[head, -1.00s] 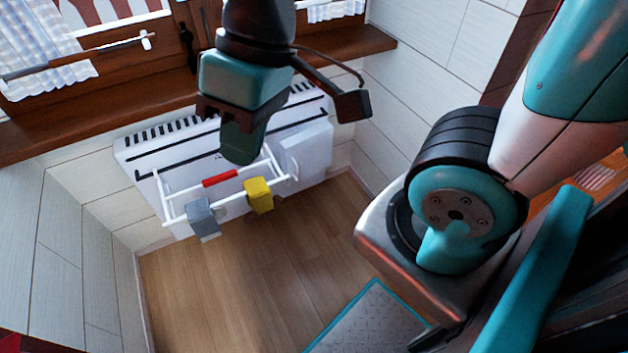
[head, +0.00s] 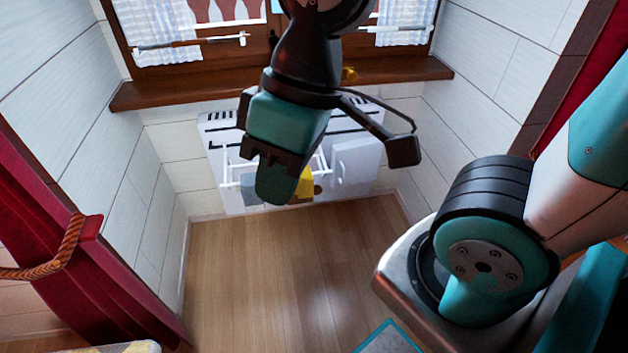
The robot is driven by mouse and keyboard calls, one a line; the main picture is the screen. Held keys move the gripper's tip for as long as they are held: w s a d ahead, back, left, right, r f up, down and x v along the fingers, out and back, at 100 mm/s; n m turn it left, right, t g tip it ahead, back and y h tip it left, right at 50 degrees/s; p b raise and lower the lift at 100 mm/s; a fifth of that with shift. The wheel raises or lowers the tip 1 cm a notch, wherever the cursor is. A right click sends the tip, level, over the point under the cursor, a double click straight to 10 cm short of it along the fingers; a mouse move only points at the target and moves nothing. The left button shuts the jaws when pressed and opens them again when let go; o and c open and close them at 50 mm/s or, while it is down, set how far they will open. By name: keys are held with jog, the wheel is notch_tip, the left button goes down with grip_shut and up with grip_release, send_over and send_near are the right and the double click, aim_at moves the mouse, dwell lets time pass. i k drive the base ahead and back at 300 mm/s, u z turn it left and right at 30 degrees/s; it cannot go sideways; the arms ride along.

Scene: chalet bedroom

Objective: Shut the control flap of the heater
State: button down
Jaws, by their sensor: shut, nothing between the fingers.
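The white heater (head: 222,130) is on the wall below the window sill, with dark slots along its top. Its control flap (head: 358,160) is a pale panel at the heater's right end, with a small handle on its left edge. I cannot tell from this angle how far the flap stands open. My gripper (head: 276,188) is shut and empty. It points down, left of the flap in the picture, and covers the middle of the heater. I see no contact between gripper and flap.
A white rack (head: 229,171) fixed at the heater's front carries a grey cloth (head: 250,190) and a yellow cloth (head: 304,187), partly hidden by my gripper. The wooden sill (head: 160,95) juts out above. A red curtain (head: 75,240) hangs at left. The wooden floor (head: 290,270) is clear.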

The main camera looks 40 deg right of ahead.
aim_at(356, 162)
jog(key=u, duration=0.25)
jog(key=i, duration=0.95)
jog(key=z, duration=0.7)
